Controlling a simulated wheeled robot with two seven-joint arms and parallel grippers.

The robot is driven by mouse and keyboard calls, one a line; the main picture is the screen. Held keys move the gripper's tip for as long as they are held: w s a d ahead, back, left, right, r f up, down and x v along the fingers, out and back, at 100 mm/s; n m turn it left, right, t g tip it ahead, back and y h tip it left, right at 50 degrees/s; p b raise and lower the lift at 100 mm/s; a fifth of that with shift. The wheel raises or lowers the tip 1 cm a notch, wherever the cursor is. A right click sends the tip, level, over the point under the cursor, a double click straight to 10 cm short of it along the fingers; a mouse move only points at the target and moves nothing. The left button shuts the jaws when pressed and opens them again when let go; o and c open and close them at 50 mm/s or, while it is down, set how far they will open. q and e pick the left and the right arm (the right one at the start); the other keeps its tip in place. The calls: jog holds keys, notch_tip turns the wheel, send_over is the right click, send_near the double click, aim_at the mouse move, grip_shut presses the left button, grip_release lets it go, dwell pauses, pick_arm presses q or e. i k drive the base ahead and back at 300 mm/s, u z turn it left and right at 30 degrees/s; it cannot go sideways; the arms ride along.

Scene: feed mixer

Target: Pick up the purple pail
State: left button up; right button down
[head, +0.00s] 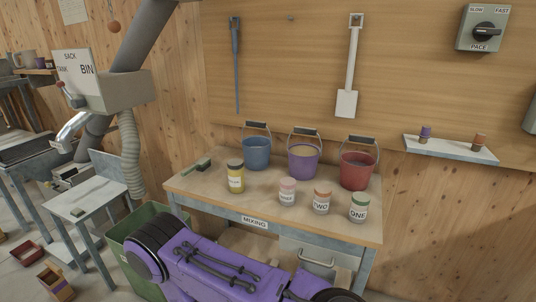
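The purple pail (303,163) stands upright at the back of the mixing table (225,200), between a blue pail (257,154) and a red pail (358,174). It has a light brown content near its rim, and its handle with a dark grip stands up above the rim. Nothing is holding it. Neither of my grippers shows in the head view.
A green brush (204,164) lies at the table's left. A wall shelf (450,149) is at the right. A green bin (128,240) stands at lower left.

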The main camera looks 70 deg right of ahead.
aim_at(303, 156)
jog(key=i, duration=1.75)
jog(key=z, duration=3.9)
